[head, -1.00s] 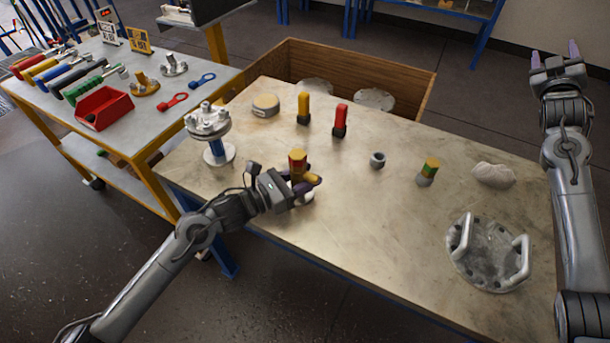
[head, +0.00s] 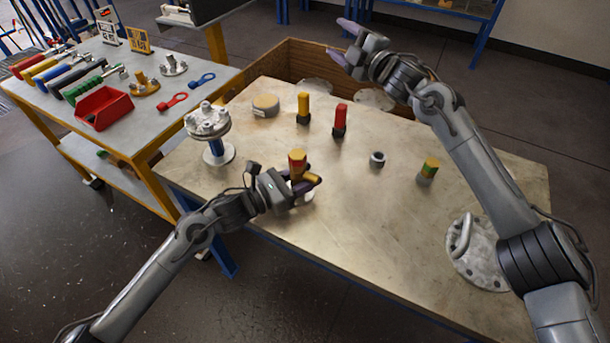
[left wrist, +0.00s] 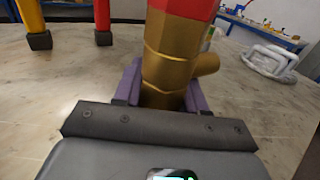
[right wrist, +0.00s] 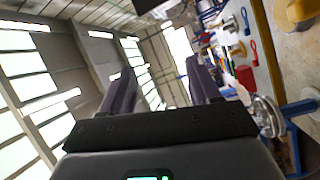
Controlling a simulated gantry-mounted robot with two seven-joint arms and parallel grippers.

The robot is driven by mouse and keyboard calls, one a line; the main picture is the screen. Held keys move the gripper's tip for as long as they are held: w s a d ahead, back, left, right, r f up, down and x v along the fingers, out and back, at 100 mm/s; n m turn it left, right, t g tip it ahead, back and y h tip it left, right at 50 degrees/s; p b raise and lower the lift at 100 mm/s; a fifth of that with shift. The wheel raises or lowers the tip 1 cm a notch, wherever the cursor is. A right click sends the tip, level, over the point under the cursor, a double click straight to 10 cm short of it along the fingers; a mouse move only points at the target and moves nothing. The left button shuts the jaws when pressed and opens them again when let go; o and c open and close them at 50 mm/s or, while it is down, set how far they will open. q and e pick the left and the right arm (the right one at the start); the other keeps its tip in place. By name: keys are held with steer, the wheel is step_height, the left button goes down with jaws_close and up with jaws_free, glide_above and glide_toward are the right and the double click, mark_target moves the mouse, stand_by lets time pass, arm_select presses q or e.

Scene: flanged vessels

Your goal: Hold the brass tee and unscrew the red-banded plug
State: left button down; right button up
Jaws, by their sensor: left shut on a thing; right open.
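The brass tee (head: 296,173) stands upright near the front edge of the workbench, its side branch pointing right. It also shows large in the left wrist view (left wrist: 172,55). The red-banded plug (head: 298,155) sits at its top; in the left wrist view its red band (left wrist: 190,8) is cut off by the frame's top. My left gripper (head: 304,186) is shut on the tee's body, with purple fingers on both sides. My right gripper (head: 342,40) is open and empty, raised over the far side of the bench. In the right wrist view its fingers (right wrist: 160,88) are wide apart.
On the bench (head: 350,230) stand a yellow post (head: 303,108), a red post (head: 340,121), a small grey ring (head: 377,160), a green-banded fitting (head: 428,171) and a flanged vessel (head: 209,125). A handled flange (head: 477,252) lies partly behind my right arm. A wooden crate (head: 300,60) is behind.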

steer(key=s+a+f+n+g, duration=0.2)
steer(key=s+a+n+g, duration=0.15)
steer(key=a, duration=0.35)
steer(key=s+a+f+n+g+y, duration=0.1)
steer(key=s+a+f+n+g, duration=0.25)
steer(key=a, duration=0.35)
steer(key=s+a+f+n+g, duration=0.2)
steer(key=s+a+n+g, duration=0.15)
steer(key=a, duration=0.35)
steer(key=r+m+g+h, duration=0.1)
steer(key=m+g+h, duration=0.1)
steer(key=h, duration=1.1)
glide_above(297, 155)
steer(key=s, duration=0.2)
steer(key=shift+a+x, duration=0.2)
steer(key=shift+x, duration=2.05)
steer(key=shift+a+x, duration=0.2)
steer(key=shift+x, duration=2.05)
